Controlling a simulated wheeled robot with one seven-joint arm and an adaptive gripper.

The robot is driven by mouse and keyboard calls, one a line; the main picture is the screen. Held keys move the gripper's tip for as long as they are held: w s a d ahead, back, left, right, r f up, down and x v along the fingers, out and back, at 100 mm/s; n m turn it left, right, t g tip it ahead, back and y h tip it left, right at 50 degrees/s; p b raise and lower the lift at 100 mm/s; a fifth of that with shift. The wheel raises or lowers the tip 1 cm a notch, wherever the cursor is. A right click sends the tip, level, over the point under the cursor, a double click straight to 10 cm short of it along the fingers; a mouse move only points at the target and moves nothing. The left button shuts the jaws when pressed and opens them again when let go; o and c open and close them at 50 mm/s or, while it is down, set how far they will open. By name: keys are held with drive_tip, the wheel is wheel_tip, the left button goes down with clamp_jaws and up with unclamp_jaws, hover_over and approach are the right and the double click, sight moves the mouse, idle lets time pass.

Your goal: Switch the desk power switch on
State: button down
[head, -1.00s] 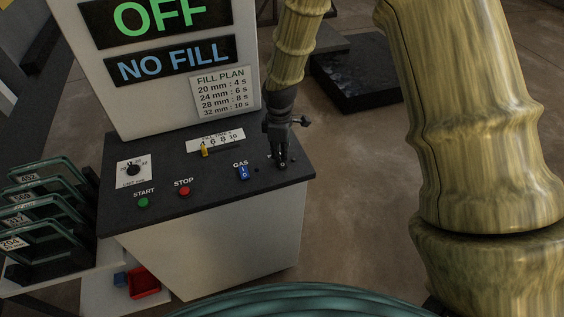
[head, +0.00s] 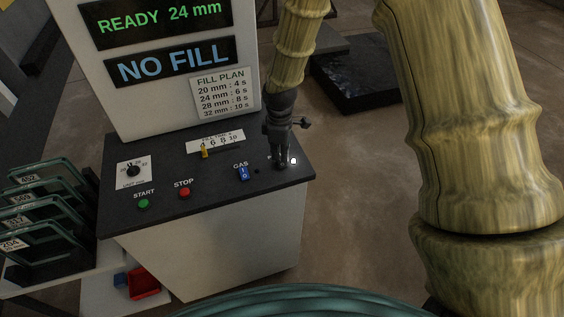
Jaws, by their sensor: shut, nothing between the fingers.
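The desk (head: 222,187) has a dark top with labelled controls. My gripper (head: 283,163) is shut and empty, pointing down at the right end of the desk top. The power switch is mostly hidden behind and under my fingertips. A small bright white spot (head: 294,161) shows just right of the fingertips. The upper display (head: 157,18) reads "READY 24 mm" in green. The lower display (head: 172,62) reads "NO FILL" in blue.
The blue GAS switch (head: 243,174) is just left of my gripper. Numbered frames (head: 38,210) stand at left.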

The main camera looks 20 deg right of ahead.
sight(280, 160)
drive_tip(key=shift+r+p, duration=2.2)
drive_tip(key=shift+r, duration=1.1)
